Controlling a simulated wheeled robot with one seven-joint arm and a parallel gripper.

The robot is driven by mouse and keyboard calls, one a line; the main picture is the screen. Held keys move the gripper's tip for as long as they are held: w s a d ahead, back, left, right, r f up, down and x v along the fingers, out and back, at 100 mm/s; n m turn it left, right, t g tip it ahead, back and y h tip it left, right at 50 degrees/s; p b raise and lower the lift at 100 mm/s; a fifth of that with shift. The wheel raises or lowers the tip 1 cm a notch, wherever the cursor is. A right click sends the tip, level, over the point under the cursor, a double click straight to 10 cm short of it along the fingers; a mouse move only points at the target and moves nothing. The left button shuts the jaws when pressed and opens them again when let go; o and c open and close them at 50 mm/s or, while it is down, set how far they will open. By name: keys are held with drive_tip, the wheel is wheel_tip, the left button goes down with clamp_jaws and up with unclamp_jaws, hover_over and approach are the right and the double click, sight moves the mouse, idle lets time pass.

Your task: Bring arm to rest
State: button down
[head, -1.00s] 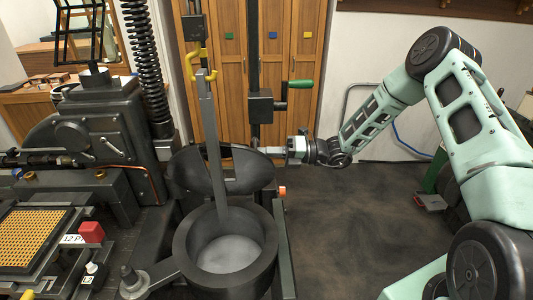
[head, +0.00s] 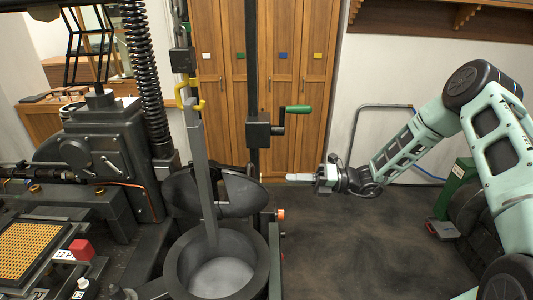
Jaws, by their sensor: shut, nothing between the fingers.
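My arm reaches in from the right of the head view, its pale green links bent at a high elbow. My gripper (head: 298,177) is at the end of it, pointing left, with its fingers shut and nothing held. It is in free air over the dark floor, to the right of the black pot (head: 175,262) and its raised, tilted lid (head: 240,195). A clear gap shows between the fingertips and the lid.
A green-handled crank (head: 298,109) sits on a black post left of and above my gripper. Wooden lockers (head: 315,90) stand behind. A grey rail (head: 352,135) and a green box (head: 458,185) are at the right. The dark floor (head: 350,250) is open.

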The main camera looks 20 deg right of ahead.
drive_tip(key=s+a+n+g+h+b, duration=0.65)
drive_tip(key=s+a+n+g, duration=0.6)
drive_tip(key=s+n, duration=0.6)
drive_tip(key=s+n+t+h+b, duration=0.5)
drive_tip(key=s+n+h, duration=0.5)
drive_tip(key=n, duration=1.3)
drive_tip(key=s+t, duration=0.1)
drive_tip(key=s, duration=0.4)
drive_tip(key=shift+s+d, duration=0.25)
drive_tip(key=shift+d, duration=0.15)
